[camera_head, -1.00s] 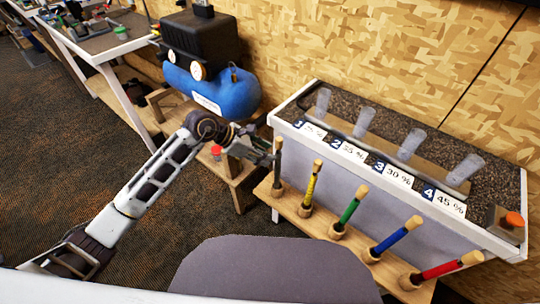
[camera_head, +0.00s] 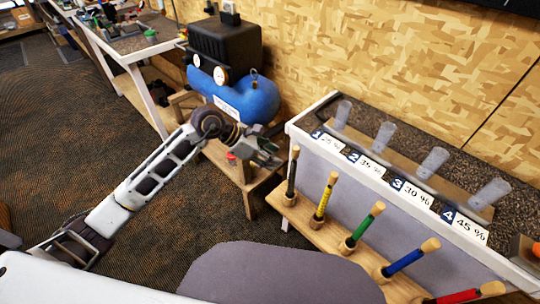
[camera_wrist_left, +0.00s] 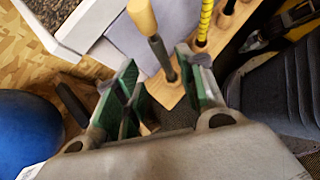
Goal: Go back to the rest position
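The dark-gripped shaft (camera_head: 292,178) stands upright in the wooden rack (camera_head: 327,236). It shows beyond the open fingers in the left wrist view (camera_wrist_left: 156,48). Yellow (camera_head: 325,197), green (camera_head: 362,228), blue (camera_head: 406,260) and red (camera_head: 462,297) grips stand along the same rack. My right gripper cannot be made out in either view.
A white-edged bench (camera_head: 300,131) behind the rack holds clear cups and percentage labels. A blue compressor (camera_head: 240,98) sits on a wooden stand (camera_head: 226,172) behind my left arm. Carpet (camera_head: 60,130) is open at left.

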